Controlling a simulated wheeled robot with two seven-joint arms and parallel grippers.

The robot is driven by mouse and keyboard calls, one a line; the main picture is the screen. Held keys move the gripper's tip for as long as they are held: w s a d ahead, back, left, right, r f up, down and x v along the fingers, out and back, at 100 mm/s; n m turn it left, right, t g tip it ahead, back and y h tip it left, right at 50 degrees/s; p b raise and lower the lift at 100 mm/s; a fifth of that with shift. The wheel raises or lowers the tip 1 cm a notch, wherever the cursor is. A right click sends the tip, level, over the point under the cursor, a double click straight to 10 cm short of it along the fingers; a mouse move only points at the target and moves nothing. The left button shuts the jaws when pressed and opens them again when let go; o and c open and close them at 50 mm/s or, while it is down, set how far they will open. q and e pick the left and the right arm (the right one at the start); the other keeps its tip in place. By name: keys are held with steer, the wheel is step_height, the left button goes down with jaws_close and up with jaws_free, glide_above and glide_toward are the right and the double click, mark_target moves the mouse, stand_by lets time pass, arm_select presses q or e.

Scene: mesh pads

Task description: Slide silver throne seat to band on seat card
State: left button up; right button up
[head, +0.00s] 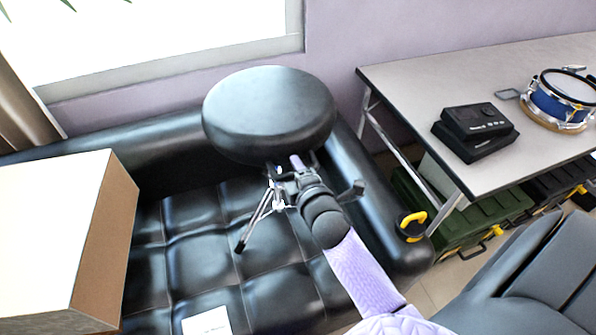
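The drum throne has a round black seat (270,108) and silver legs (260,215). It stands on the black tufted couch (195,260), near its back right corner. My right gripper (296,170) reaches in from the lower right, just under the seat's front edge at the throne's stem. Its fingertips are partly hidden by the seat and its own wrist, so I cannot tell whether it grips the stem. A white card (207,322) with small print lies on the couch at the bottom edge, partly cut off. No band shows clearly on it. My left gripper is out of view.
A large box (65,235) stands at the left. A grey table (430,85) at the right holds black cases (475,130) and a blue drum (560,100). Green bins (470,220) sit beneath it. The couch between the throne and the card is clear.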

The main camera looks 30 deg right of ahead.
steer(key=shift+o, duration=0.8)
steer(key=shift+f, duration=0.1)
steer(key=shift+s, duration=0.1)
steer(key=p+v, duration=0.2)
steer(key=v, duration=0.7)
steer(key=shift+s, duration=0.35)
steer(key=shift+a, duration=0.15)
